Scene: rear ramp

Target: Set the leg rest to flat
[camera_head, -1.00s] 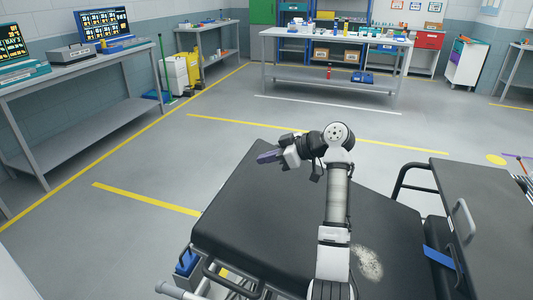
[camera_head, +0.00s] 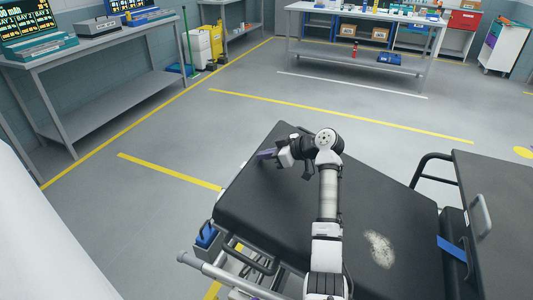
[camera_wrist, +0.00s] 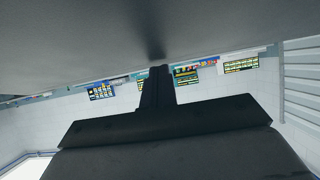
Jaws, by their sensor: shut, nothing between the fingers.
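The stretcher's leg rest appears to be the long black padded section (camera_head: 280,215) in the lower middle of the head view. From this angle I cannot tell whether it is flat or tilted. My gripper (camera_head: 265,154) is shut and empty near the pad's far left edge. Whether it touches the pad is unclear. In the wrist view my shut gripper (camera_wrist: 157,85) shows as a dark shape pointing towards the upset room. A metal rail and frame (camera_head: 215,268) with a blue part (camera_head: 207,238) sit at the pad's near left end. No release lever is clearly visible.
A pale patch (camera_head: 380,248) marks the pad. Another black section (camera_head: 495,200) with a grey handle and a blue strap (camera_head: 452,247) lies right. A workbench (camera_head: 95,55) stands left, another table (camera_head: 365,35) behind. The floor between is clear, with yellow lines.

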